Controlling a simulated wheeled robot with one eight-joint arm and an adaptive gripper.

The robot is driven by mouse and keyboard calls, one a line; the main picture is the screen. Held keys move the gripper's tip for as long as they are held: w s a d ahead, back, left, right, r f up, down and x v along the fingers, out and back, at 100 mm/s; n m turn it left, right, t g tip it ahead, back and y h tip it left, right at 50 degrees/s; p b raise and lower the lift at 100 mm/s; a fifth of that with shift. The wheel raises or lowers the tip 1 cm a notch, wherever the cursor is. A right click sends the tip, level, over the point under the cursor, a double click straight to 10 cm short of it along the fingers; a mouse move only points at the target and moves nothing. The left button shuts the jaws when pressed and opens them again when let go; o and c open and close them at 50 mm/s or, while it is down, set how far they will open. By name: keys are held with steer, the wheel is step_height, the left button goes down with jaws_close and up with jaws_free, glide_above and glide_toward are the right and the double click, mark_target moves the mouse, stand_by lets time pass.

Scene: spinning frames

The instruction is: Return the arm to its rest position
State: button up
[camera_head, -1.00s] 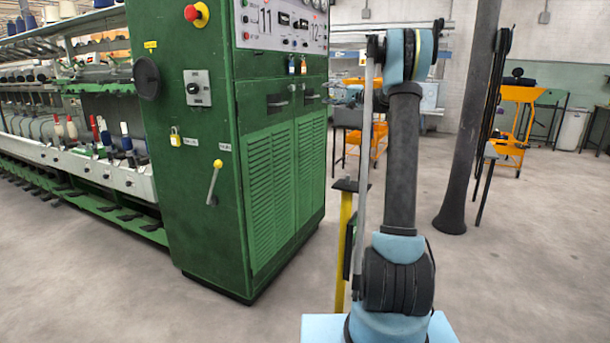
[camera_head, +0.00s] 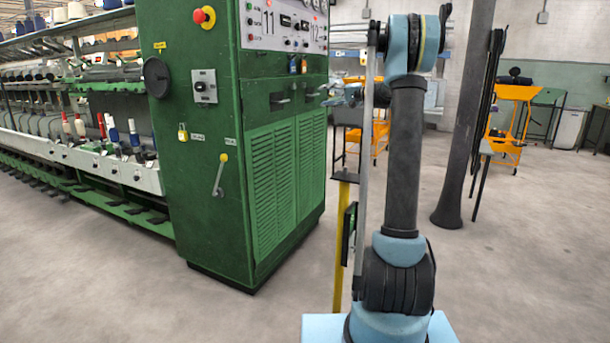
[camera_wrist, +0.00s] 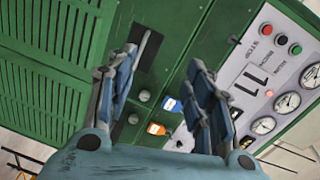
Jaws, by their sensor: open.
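My arm rises upright from its light blue base in the head view, with a dark grey link between pale blue joints. My gripper (camera_head: 342,97) shows small beyond the arm, near the right side of the green machine cabinet (camera_head: 215,190). In the wrist view, my gripper (camera_wrist: 163,75) has its two blue fingers spread apart, with nothing between them. Beyond the fingers are the cabinet's green doors, a door handle (camera_wrist: 134,62), blue and orange tags and the grey control panel (camera_wrist: 255,75). The wrist camera's picture is tilted.
A spinning frame (camera_head: 100,175) with bobbins runs along the left. A yellow post (camera_head: 342,240) stands close to my arm. A dark column (camera_head: 470,130) and an orange cart (camera_head: 512,125) are at the right.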

steer(key=s+a+f+n+g+h, duration=0.15)
steer(key=s+f, duration=0.25)
steer(key=s, duration=0.7)
steer(key=s+f+g+h, duration=0.1)
steer(key=s+f+h, duration=0.25)
steer(key=s, duration=0.65)
steer(key=s+a+f+n+g+h, duration=0.15)
steer(key=s+f, duration=0.35)
steer(key=s, duration=0.6)
steer(key=s+d+f+h, duration=0.4)
steer(key=s+d+f, duration=0.2)
steer(key=s+f, duration=0.5)
steer(key=s+d+f+g+h, duration=0.1)
steer(key=s+d+f+h, duration=0.3)
steer(key=s+f, duration=0.7)
steer(key=s+d, duration=0.2)
steer(key=s, duration=0.4)
steer(key=shift+d+f+h, duration=0.25)
steer(key=shift+f+h, duration=0.1)
steer(key=shift+f, duration=0.05)
steer(key=shift+s, duration=0.1)
steer(key=shift+w+f, duration=0.2)
steer(key=shift+w, duration=0.25)
steer(key=shift+o, duration=0.2)
